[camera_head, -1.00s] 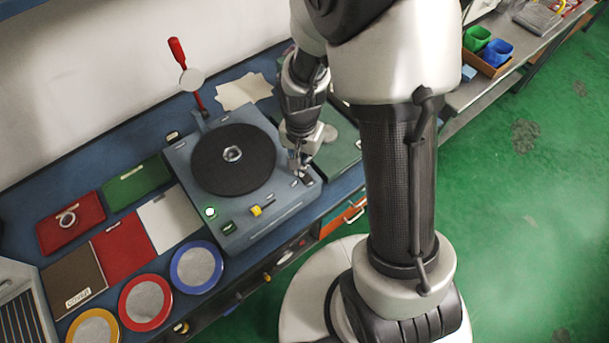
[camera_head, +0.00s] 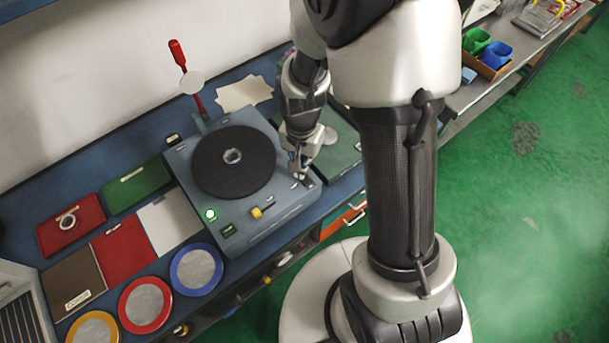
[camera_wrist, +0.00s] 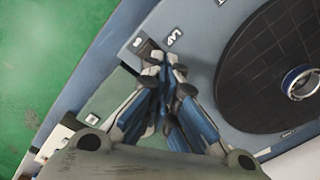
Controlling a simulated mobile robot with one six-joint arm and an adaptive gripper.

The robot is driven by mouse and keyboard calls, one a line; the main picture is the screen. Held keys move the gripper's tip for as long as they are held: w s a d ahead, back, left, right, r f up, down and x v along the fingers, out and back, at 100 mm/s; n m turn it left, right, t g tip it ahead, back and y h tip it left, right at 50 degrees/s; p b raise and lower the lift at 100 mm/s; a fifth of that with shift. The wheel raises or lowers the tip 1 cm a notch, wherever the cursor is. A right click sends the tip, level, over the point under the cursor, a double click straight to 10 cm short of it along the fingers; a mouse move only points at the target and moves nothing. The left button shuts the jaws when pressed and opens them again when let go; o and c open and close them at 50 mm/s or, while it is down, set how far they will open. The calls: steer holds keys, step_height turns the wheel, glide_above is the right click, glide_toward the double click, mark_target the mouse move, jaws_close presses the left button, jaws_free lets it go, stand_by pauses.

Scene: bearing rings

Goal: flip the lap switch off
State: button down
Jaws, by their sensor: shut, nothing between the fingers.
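The lap machine (camera_head: 185,161) is a blue-grey box with a round black plate (camera_head: 233,176) and a ring at the plate's centre. A small dark switch (camera_head: 308,182) is at the machine's right front corner. My gripper (camera_head: 299,174) is shut and empty, with its fingertips low over that corner, right beside the switch. In the wrist view my gripper (camera_wrist: 165,62) points at the labelled corner of the machine top, and the fingers partly hide the switch area. I cannot tell whether the fingertips touch the switch. A lamp (camera_head: 210,214) on the machine glows green-white.
A yellow knob (camera_head: 257,212) is on the machine's front. A red-handled lever (camera_head: 178,53) stands behind it. Left are red and green trays, a white mat and round coloured dishes (camera_head: 196,269). A green panel (camera_head: 340,160) lies right of the machine.

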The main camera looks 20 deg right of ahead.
steer(key=shift+f+b, duration=0.8)
steer(key=shift+f, duration=0.25)
stand_by(0.6)
step_height(320, 180, up, 7)
steer(key=p, duration=0.5)
steer(key=shift+p, duration=0.35)
stand_by(0.5)
steer(key=s+r+n+t+b, duration=0.1)
steer(key=s+r+n+t, duration=0.1)
steer(key=s+r+n, duration=0.2)
steer(key=s+r+n+t+b, duration=0.1)
steer(key=s+r+n, duration=0.3)
steer(key=s+r, duration=0.7)
step_height(320, 180, up, 7)
steer(key=shift+f+t, duration=0.1)
steer(key=shift+t, duration=0.7)
